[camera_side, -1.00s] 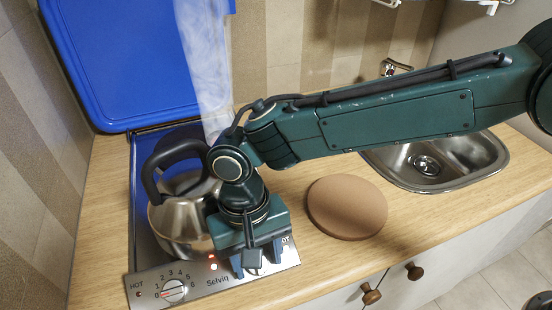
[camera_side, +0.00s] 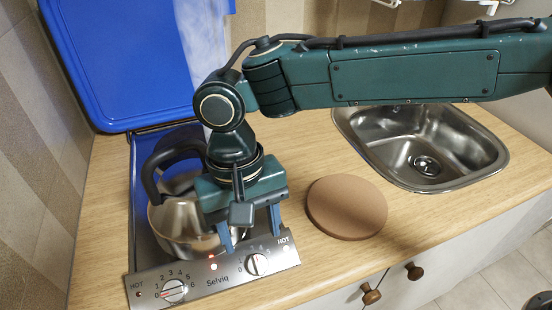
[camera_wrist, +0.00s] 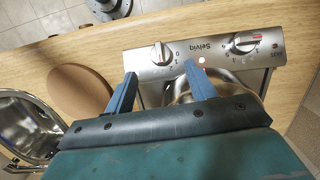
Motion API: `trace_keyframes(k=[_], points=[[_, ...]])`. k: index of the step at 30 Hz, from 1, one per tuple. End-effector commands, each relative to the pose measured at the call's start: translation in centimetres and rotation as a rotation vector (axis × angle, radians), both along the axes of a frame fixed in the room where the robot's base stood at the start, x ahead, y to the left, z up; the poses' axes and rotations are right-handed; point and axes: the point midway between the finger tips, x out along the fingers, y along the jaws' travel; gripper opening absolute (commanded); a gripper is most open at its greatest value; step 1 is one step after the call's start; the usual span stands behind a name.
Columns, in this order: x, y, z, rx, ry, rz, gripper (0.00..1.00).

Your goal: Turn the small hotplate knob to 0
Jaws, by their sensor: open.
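Two knobs sit on the steel Selviq control panel (camera_side: 200,284). The right knob (camera_side: 257,264) has its grip bar running roughly front to back; I cannot read its exact setting. It also shows in the wrist view (camera_wrist: 162,53). The left knob (camera_side: 173,291) has a red mark pointing left, near 0. Which knob serves the small hotplate is not clear. My gripper (camera_side: 251,235) is open and empty, just above and behind the right knob, apart from it. In the wrist view its fingertips (camera_wrist: 160,72) stand either side of that knob's line.
A steel kettle (camera_side: 170,222) with a black handle stands on the hob, left of my gripper, with steam above. The blue lid (camera_side: 120,60) stands open behind. A red lamp (camera_side: 213,267) glows on the panel. A round brown board (camera_side: 346,208) and a sink (camera_side: 425,150) are right.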

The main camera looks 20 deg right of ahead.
Motion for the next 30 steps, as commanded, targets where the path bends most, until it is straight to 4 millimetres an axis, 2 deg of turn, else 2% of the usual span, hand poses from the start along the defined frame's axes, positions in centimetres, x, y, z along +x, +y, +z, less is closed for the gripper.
trace_keyframes(k=[4, 18, 30], points=[[0.4, 0.1, 2.4, 0.000, -0.003, 0.000, 0.56], [0.6, 0.3, 4.3, 0.001, 0.004, 0.000, 0.56], [0.8, 0.1, 4.9, -0.003, -0.001, 0.000, 0.56]])
